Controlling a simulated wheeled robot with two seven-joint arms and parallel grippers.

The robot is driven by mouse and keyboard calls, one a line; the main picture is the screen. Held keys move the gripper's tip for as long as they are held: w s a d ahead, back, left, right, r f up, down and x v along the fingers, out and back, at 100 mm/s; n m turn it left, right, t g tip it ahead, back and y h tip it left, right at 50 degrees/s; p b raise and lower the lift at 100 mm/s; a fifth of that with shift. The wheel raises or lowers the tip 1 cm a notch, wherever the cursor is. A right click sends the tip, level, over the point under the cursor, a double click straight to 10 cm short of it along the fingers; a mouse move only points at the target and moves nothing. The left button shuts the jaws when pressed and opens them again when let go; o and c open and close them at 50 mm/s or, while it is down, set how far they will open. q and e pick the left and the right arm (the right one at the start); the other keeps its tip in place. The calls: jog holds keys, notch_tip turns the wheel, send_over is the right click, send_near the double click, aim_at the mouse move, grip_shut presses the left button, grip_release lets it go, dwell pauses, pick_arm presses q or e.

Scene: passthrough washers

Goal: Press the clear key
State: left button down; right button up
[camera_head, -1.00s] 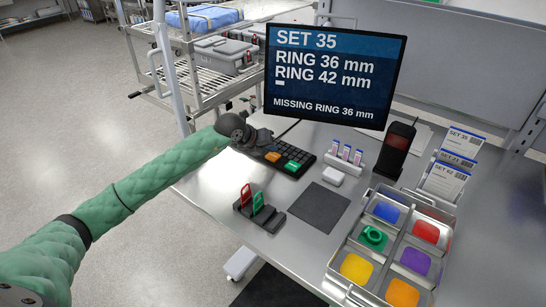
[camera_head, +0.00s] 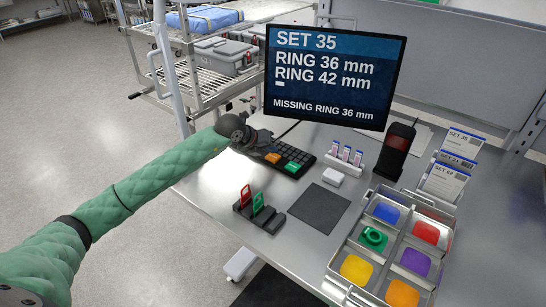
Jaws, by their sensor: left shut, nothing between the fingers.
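A black keypad (camera_head: 292,157) with an orange key (camera_head: 272,158) and a green key (camera_head: 292,166) lies on the metal table below the screen. My left gripper (camera_head: 268,146), at the end of the green-sleeved arm, is shut and empty over the keypad's left end. It hides part of the keys there. I cannot tell whether its tips touch a key, and I cannot read the key labels. My right gripper is not in view.
The screen (camera_head: 333,78) reads SET 35, RING 36 mm, RING 42 mm, MISSING RING 36 mm. A rack with red and green tags (camera_head: 258,212), a dark mat (camera_head: 319,208), a dark handheld device (camera_head: 396,150) and a tray of coloured compartments (camera_head: 353,240) stand nearby.

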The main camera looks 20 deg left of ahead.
aim_at(270, 158)
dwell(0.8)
pick_arm(q)
jog(key=shift+f+b, duration=0.45)
jog(key=shift+b, duration=0.05)
jog(key=shift+f+b, duration=0.45)
dwell(0.8)
jog(key=shift+r, duration=0.9)
jog(key=shift+r+p, duration=0.95)
jog(key=shift+r, duration=1.55)
